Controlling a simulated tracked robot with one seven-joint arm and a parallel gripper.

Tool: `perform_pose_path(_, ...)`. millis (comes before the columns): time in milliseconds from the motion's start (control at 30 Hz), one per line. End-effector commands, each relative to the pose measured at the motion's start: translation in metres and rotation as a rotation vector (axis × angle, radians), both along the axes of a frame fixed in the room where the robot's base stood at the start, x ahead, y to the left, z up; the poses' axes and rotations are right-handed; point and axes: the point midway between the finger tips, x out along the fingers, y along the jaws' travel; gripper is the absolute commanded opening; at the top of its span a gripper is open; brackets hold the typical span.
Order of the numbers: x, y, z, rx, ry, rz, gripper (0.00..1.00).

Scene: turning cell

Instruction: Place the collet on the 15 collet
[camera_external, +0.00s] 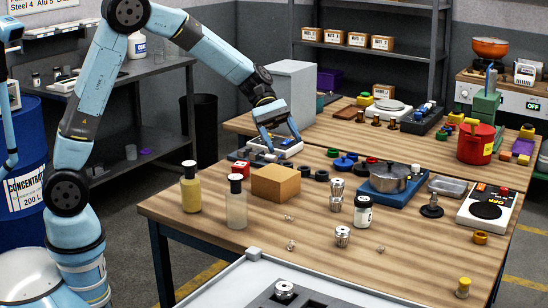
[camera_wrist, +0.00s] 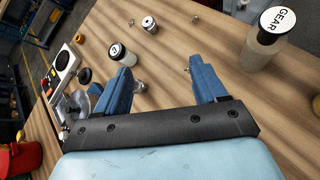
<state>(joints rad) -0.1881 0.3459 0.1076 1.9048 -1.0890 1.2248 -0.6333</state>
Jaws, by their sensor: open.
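Several small silver collets show in the external view. One collet (camera_external: 342,236) stands near the table's front edge. Another collet (camera_external: 284,290) sits in the grey tray. I cannot read which is the 15 collet. My gripper (camera_external: 281,138) is open above the back of the front table, apart from these collets. In the wrist view its blue fingers (camera_wrist: 159,67) are spread with nothing between them. One collet (camera_wrist: 149,24) stands beyond them; the left finger partly hides silver metal (camera_wrist: 140,86).
The grey tray (camera_external: 235,290) is at the front. Bare wood (camera_external: 400,260) lies at front right.

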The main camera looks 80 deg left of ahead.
Motion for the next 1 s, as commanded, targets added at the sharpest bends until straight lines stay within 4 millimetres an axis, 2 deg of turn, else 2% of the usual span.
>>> perform_pose_path(33, -0.016, -0.007, 0.013, 0.041, -0.035, -0.040, 0.71)
perform_pose_path(100, -0.037, -0.013, 0.025, 0.100, -0.079, -0.096, 0.71)
perform_pose_path(400, -0.127, -0.029, 0.063, 0.357, -0.268, -0.340, 0.71)
perform_pose_path(700, -0.214, -0.032, 0.084, 0.623, -0.463, -0.588, 0.71)
perform_pose_path(1000, -0.293, -0.022, 0.091, 0.900, -0.648, -0.837, 0.71)
